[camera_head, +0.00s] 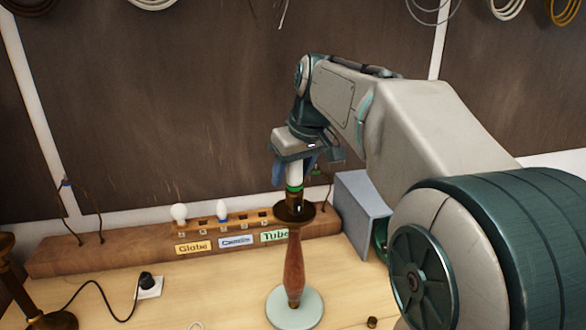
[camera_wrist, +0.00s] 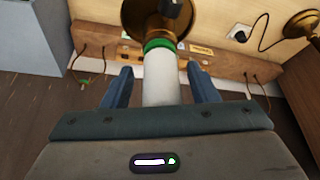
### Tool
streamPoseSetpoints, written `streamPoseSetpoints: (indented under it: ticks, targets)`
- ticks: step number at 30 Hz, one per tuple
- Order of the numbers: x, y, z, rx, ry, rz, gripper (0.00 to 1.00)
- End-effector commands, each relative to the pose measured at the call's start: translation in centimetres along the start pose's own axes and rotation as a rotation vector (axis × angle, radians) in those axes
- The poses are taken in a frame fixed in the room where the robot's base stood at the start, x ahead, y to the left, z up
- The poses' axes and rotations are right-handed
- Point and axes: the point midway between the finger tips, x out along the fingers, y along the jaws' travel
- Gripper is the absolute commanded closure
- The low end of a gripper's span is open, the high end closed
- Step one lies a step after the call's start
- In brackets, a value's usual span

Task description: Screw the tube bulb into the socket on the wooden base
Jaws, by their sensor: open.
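The tube bulb (camera_wrist: 160,88) is white with a green collar. In the head view the bulb (camera_head: 294,175) stands upright on the brass socket (camera_head: 294,212) of the lamp, its collar at the socket's top. How deep its thread sits is hidden. The lamp has a turned wooden stem (camera_head: 294,265) and a round pale foot (camera_head: 294,310). My gripper (camera_head: 293,177) is above the lamp, pointing down. In the wrist view my gripper (camera_wrist: 160,78) is open, with one blue finger on each side of the bulb and gaps between.
A wooden rack (camera_head: 130,252) behind the lamp holds a globe bulb (camera_head: 179,213) and a candle bulb (camera_head: 222,210), above labels including Tube (camera_head: 275,236). A grey box (camera_head: 362,215) stands right of the lamp. A black plug (camera_head: 146,281) and another lamp (camera_head: 15,275) are at left.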

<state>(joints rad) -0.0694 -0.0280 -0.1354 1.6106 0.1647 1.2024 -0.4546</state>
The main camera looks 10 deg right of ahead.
Motion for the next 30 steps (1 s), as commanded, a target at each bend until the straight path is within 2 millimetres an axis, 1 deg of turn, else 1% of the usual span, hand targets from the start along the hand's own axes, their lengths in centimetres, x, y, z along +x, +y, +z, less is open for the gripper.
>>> streamPoseSetpoints:
  ticks: [5, 6, 8, 9, 10, 13, 14, 17, 30]
  targets:
    - [0.01, 0.01, 0.0, 0.0, 0.0, 0.0, 0.46]
    - [0.0, 0.01, 0.0, 0.0, 0.0, 0.0, 0.58]
    - [0.01, 0.01, 0.0, 0.001, 0.0, 0.001, 0.74]
    - [0.01, 0.01, 0.0, 0.001, 0.0, 0.001, 0.85]
    - [0.01, 0.01, 0.0, 0.001, 0.0, 0.001, 0.91]
    - [0.0, 0.02, 0.0, 0.002, 0.0, 0.001, 0.91]
    - [0.0, 0.02, 0.0, 0.004, 0.0, 0.002, 0.94]
    - [0.0, 0.03, 0.02, 0.04, 0.0, 0.018, 0.94]
    - [-0.05, 0.33, 0.12, 0.4, -0.001, 0.169, 0.94]
